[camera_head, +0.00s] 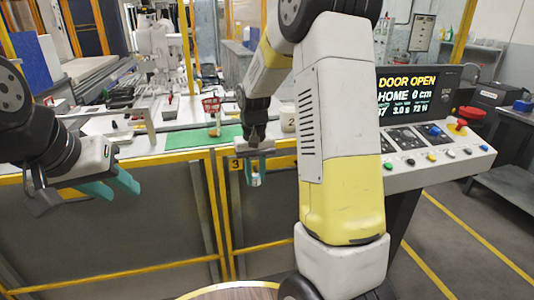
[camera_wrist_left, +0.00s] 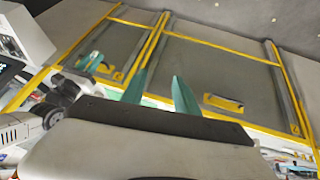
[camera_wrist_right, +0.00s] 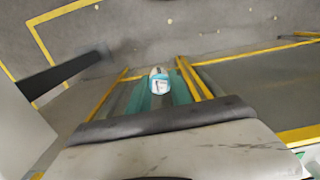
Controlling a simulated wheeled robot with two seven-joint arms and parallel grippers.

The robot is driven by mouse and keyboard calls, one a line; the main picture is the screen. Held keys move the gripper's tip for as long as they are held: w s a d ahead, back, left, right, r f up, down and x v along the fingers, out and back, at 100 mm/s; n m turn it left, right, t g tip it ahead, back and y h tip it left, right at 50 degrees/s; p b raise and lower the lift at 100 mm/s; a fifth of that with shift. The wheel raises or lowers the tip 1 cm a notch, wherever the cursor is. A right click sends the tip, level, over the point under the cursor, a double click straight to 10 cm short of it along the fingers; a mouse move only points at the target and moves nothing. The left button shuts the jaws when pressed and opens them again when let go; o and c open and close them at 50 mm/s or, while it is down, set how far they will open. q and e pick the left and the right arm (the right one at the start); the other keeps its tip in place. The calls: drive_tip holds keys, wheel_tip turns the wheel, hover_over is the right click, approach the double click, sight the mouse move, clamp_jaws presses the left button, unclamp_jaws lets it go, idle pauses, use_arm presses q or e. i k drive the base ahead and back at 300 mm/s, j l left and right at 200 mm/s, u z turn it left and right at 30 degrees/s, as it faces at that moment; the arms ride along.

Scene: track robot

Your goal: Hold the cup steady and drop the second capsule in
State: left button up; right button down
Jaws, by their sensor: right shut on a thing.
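My right gripper (camera_head: 256,160) points down in front of the yellow rail and is shut on a small white-and-blue cylinder (camera_head: 256,180). The cylinder also shows between the teal fingers in the right wrist view (camera_wrist_right: 159,86). It is too small to tell whether it is the cup or a capsule. My left gripper (camera_head: 98,182) is at the left, its teal fingers apart and nothing between them. They also show spread in the left wrist view (camera_wrist_left: 160,90). The two grippers are well apart.
A yellow-framed barrier (camera_head: 150,160) runs in front of the worktable. A control console (camera_head: 440,157) with a lit screen (camera_head: 407,95) stands at the right. The round edge of a wooden surface (camera_head: 235,293) shows at the bottom.

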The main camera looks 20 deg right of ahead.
sight(211, 107)
drive_tip(key=i+j+z, duration=0.5)
drive_tip(key=j, duration=0.2)
drive_tip(key=j+z, duration=0.25)
drive_tip(key=k+l+z, duration=0.1)
drive_tip(key=k+z, duration=0.3)
drive_tip(key=i, duration=0.1)
